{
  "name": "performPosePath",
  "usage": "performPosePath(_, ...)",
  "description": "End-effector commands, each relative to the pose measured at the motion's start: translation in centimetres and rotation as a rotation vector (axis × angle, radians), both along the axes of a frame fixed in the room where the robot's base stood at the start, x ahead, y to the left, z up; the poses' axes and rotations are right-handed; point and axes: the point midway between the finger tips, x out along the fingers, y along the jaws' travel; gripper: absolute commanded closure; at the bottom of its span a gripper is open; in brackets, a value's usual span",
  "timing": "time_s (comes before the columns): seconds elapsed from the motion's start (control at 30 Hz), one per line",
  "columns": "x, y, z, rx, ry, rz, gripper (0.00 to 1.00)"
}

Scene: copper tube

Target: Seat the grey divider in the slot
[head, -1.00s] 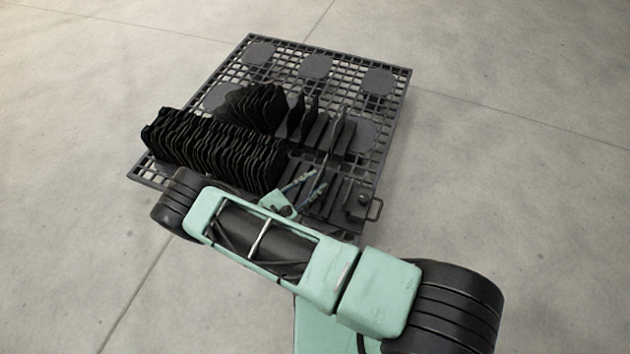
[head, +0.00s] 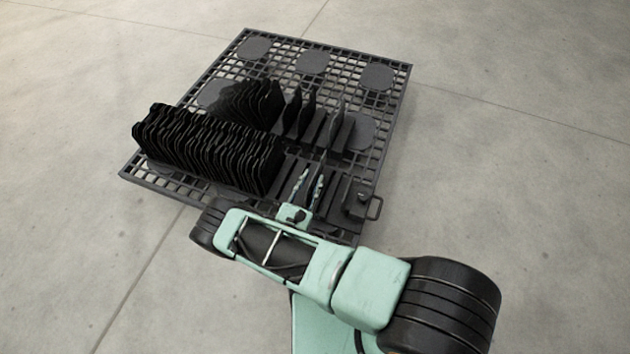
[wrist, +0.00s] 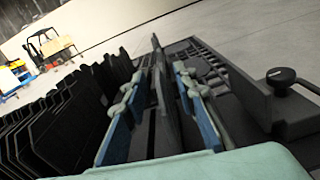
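A thin grey divider (wrist: 164,100) stands upright between my gripper's fingers in the wrist view. In the head view it seems to show edge-on as a thin line (head: 322,166). My gripper (head: 309,187) is open, one finger on each side of the divider. In the wrist view the gripper (wrist: 160,95) shows blue finger pads, with a gap at the left of the divider and the right finger close to it. A slotted dark rack (head: 334,196) lies around the fingers. The divider's lower edge and the slot under it are hidden.
Rows of black wavy plates (head: 205,148) stand close at the left. More upright plates (head: 302,113) stand behind. A dark block with a round knob (wrist: 281,76) and a handle is at the right. The grid pallet (head: 390,125) rests on open concrete floor.

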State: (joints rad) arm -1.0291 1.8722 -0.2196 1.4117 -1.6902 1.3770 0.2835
Motion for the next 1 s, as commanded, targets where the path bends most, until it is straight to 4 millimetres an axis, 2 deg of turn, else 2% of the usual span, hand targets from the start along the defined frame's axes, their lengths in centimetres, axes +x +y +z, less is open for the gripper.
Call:
performPosePath(0.17,2.4,-1.2,-0.8,0.000,-0.003,-0.003,0.74)
performPosePath(0.3,4.0,-1.8,-0.6,0.001,-0.001,-0.002,0.74)
performPosePath(0.6,4.4,-1.9,-0.4,0.000,-0.001,0.000,0.74)
performPosePath(0.83,4.4,-1.9,-0.4,0.000,-0.001,0.000,0.99)
performPosePath(1.0,4.4,-1.9,-0.4,0.000,-0.001,0.000,1.00)
